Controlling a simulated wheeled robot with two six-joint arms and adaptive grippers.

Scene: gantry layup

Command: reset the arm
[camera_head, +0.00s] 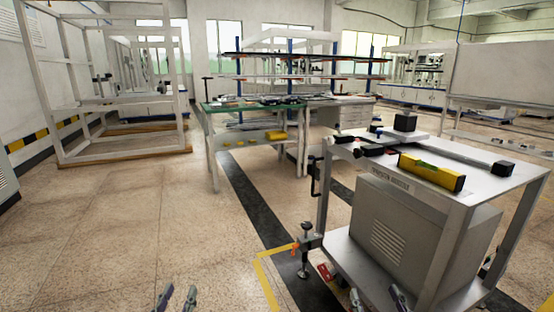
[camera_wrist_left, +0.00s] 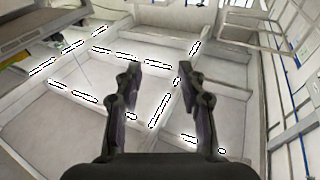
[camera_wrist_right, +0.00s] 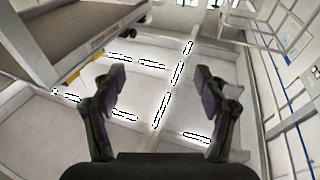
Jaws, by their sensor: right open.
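My left gripper (camera_head: 177,298) shows at the bottom edge of the head view, left of the middle, with only its fingertips in sight. In the left wrist view its two dark fingers (camera_wrist_left: 159,70) stand apart with nothing between them, closer together than those of the right. My right gripper (camera_head: 376,301) shows at the bottom edge of the head view, in front of the cart. In the right wrist view its fingers (camera_wrist_right: 160,72) are wide apart and empty. The arm links are out of the head view.
A metal cart (camera_head: 492,183) stands close at the right, with a yellow level (camera_head: 432,172) on top and a grey cabinet (camera_head: 394,243) below. A green-topped workbench (camera_head: 225,106) and a white frame (camera_head: 72,110) stand further back. The floor (camera_head: 110,225) at the left is clear.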

